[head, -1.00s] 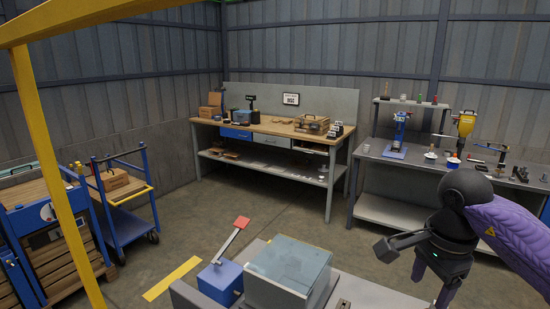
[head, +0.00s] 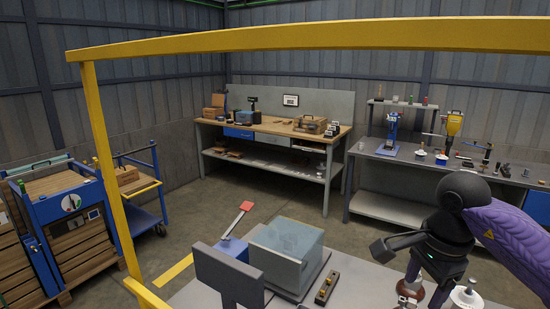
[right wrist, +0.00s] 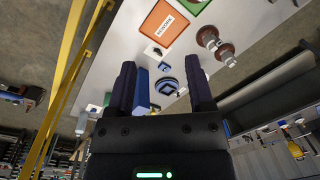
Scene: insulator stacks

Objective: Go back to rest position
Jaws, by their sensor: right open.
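My right arm comes in from the right in the head view. Its dark wrist (head: 440,240) hangs over the right part of the grey work table (head: 345,300), and the fingertips are not clear there. In the right wrist view my right gripper (right wrist: 160,72) is open, its two dark fingers apart with nothing held. A round blue-ringed piece (right wrist: 168,88) and a blue block (right wrist: 141,92) show between the fingers, below on the table. My left gripper is not in view.
A glass-like box (head: 287,250) and a black strip with brass studs (head: 327,287) are on the table. A yellow frame (head: 310,40) crosses the top and left. A workbench (head: 270,128) stands behind; a blue cart (head: 140,190) is left. Open floor lies between.

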